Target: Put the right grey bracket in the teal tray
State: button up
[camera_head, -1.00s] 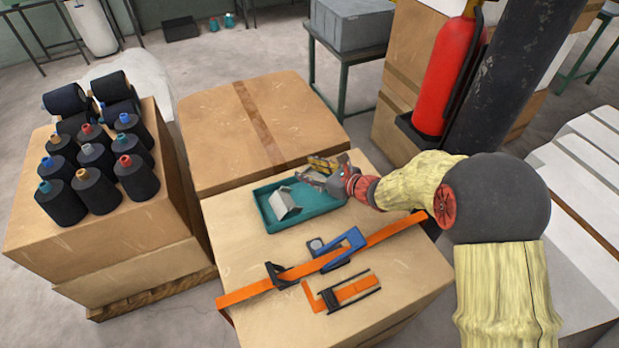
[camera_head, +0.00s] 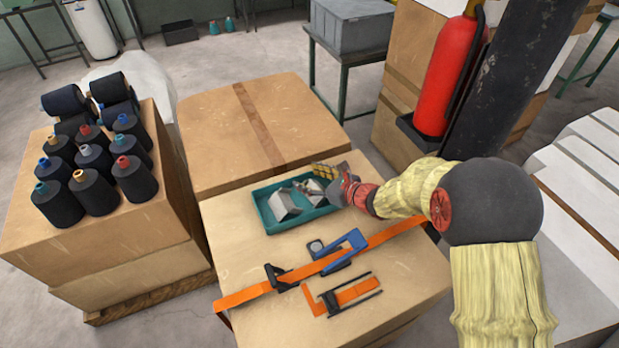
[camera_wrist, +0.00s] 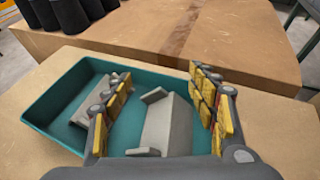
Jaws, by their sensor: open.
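The teal tray (camera_head: 268,221) sits on a cardboard box and fills much of the wrist view (camera_wrist: 48,93). Two grey brackets are inside it. The left bracket (camera_head: 284,206) lies in the tray's left part, partly behind a finger in the wrist view (camera_wrist: 88,88). The right bracket (camera_wrist: 168,124) lies in the tray's right part, between my fingers; it is small and partly covered in the head view. My gripper (camera_wrist: 160,88) is open, one finger on each side of the right bracket, with gaps visible. In the head view my gripper (camera_head: 318,182) reaches in over the tray's right end.
An orange strap (camera_head: 390,238) crosses the box in front of the tray, with a blue clamp-like part (camera_head: 345,250) and an orange-and-black piece (camera_head: 345,294) nearby. Dark thread cones (camera_head: 95,190) stand on the left box. The box behind (camera_head: 215,130) is bare.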

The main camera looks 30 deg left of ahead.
jog(key=shift+r, duration=0.15)
jog(key=shift+d+r+p, duration=0.2)
jog(key=shift+d+p, duration=0.1)
jog(key=p+v, duration=0.2)
jog(key=v, duration=0.9)
jog(key=shift+s+p, duration=0.2)
jog(key=shift+p, duration=0.2)
jog(key=shift+d+f, duration=0.1)
jog(key=shift+d, duration=0.05)
